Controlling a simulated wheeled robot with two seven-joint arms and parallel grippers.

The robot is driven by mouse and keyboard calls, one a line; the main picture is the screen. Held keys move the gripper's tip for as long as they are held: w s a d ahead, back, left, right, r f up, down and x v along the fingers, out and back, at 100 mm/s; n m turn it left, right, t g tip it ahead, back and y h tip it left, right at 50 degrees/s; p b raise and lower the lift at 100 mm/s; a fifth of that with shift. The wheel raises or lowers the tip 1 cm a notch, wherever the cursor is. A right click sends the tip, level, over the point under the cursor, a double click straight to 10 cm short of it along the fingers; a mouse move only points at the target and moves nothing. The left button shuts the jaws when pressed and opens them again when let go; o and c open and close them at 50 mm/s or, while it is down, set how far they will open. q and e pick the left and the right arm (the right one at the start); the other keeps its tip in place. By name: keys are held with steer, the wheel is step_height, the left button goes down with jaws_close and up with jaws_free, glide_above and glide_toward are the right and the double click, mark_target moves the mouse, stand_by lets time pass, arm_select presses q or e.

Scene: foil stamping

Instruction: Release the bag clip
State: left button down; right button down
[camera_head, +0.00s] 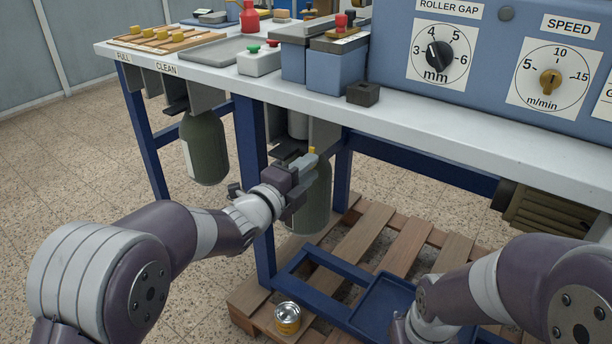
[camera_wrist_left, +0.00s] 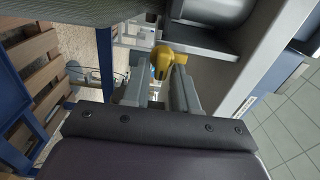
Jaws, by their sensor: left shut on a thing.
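A yellow bag clip (camera_wrist_left: 162,60) sits between the fingers of my left gripper (camera_wrist_left: 160,82) in the left wrist view. Its yellow top (camera_head: 311,150) shows just past the left gripper (camera_head: 303,163) in the head view. The gripper is shut on it, in front of a dark green bag (camera_head: 313,203) hanging under the table. The arm and gripper hide part of this bag. A second green bag (camera_head: 204,148) hangs farther left and is clear of the gripper. My right arm comes in at the lower right; its gripper is out of the picture.
The white table edge (camera_head: 440,133) overhangs the bags, with a blue leg (camera_head: 251,140) between them. A wooden pallet (camera_head: 350,246) and a yellow tin (camera_head: 288,318) are below. A motor-like unit (camera_head: 550,212) sits under the table at right. Open floor lies at left.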

arm_select(q)
steer(key=shift+f, duration=0.1)
stand_by(0.4)
steer(key=c, duration=1.1)
jaws_free()
steer(key=shift+c, duration=0.2)
steer(key=p+v, duration=0.3)
steer(key=v, duration=0.9)
steer(key=shift+s+a, duration=0.2)
steer(key=shift+s, duration=0.1)
